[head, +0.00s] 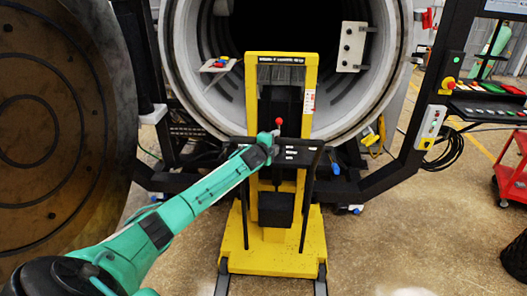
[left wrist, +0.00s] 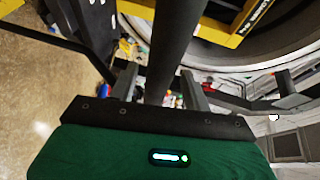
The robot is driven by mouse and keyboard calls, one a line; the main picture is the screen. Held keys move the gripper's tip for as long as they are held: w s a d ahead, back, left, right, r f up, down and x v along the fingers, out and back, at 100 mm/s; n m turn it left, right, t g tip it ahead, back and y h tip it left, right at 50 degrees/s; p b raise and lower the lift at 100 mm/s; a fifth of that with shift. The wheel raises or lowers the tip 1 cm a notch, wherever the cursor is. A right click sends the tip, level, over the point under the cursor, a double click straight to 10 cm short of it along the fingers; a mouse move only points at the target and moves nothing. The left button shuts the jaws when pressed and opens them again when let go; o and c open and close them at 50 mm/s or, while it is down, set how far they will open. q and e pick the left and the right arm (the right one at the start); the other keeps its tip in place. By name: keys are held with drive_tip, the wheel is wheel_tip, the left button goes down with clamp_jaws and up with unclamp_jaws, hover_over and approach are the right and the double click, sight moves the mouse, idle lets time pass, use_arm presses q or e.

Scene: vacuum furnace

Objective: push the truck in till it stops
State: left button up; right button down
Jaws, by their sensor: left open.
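The yellow truck (head: 268,258) stands upright on the floor in front of the round furnace mouth (head: 378,88). Its mast rises before the dark opening. Its black push handle (head: 312,158) faces me, with a red knob (head: 278,121) above it. My left gripper (head: 272,139) is at the left part of this handle. In the left wrist view, the open fingers (left wrist: 160,88) stand on either side of a black bar (left wrist: 176,45); I cannot tell whether they touch it. Part of the truck's yellow frame (left wrist: 218,32) shows beyond. My right gripper is not in view.
The open round furnace door (head: 60,130) fills the left side. A black frame with a control panel (head: 432,125) stands at the right. A red cart (head: 510,180) is at the far right. Floor (head: 390,245) right of the truck is clear.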

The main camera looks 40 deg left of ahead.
use_arm(q)
drive_tip(key=b+v, duration=0.2)
drive_tip(key=v, duration=0.9)
drive_tip(key=shift+s, duration=0.15)
drive_tip(key=shift+r, duration=0.1)
